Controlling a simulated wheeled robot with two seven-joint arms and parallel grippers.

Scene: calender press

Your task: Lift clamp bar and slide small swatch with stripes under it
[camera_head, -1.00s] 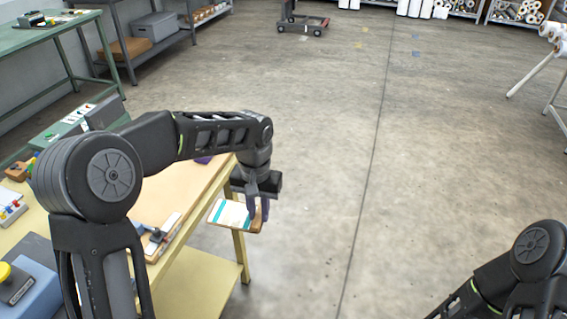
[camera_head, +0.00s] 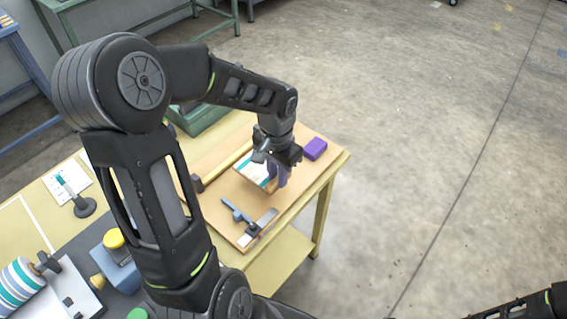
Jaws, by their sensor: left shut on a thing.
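The small striped swatch (camera_head: 253,170), white with teal stripes and a brown edge, is in the jaws of my left gripper (camera_head: 277,178). The gripper is shut on it, over the brown board on the table. The gripper hides part of the swatch. I cannot tell whether the swatch touches the board. What looks like the clamp bar (camera_head: 266,217), a pale metal strip, lies near the board's front edge. A blue lever (camera_head: 231,205) and a dark fitting are beside it. The swatch is apart from the bar, behind it. My right gripper is out of view.
A purple block (camera_head: 315,148) sits at the board's far right corner. A green container (camera_head: 203,117) stands behind the board. A blue device with a yellow knob (camera_head: 114,239) and a striped roll (camera_head: 20,282) are at the left. Open floor lies right of the table.

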